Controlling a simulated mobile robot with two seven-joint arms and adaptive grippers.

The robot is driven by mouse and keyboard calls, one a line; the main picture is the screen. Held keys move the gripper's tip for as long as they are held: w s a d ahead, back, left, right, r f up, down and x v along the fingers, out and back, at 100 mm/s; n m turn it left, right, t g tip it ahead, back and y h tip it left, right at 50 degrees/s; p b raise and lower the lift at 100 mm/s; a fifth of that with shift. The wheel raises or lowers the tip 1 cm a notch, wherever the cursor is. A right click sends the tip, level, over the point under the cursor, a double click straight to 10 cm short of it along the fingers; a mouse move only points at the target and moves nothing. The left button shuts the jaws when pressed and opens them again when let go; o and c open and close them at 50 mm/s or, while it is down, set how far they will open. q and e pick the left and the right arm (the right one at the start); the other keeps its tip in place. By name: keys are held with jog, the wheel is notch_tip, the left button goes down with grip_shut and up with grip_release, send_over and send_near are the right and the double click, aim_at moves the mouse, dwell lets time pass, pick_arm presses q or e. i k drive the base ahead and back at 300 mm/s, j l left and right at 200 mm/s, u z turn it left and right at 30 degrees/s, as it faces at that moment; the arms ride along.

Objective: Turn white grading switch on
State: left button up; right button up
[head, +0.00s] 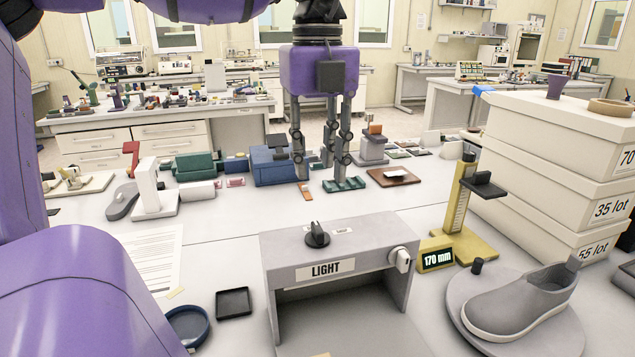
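The grey box marked LIGHT (286,245) stands at the front middle of the table. A white rotary knob (400,259) sits at the right end of its front face; its pointer looks near upright. A black knob (317,236) sits on its top, beside small labels too small to read. My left gripper (322,172) hangs fingers down, above or behind the box in the picture, well apart from both knobs. Its fingers are spread, with nothing between them. No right gripper can be made out.
A shoe (522,300) on a round grey stand and a yellow gauge (460,215) with a 170 mm display (437,259) stand to the right. Stacked boxes (560,175) rise behind them. A black tray (234,303) and paper (150,255) lie to the left.

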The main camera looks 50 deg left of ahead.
aim_at(400, 257)
jog(key=k+l, duration=0.6)
jog(key=l, duration=0.15)
jog(key=k+l, duration=0.55)
jog(key=l, duration=0.15)
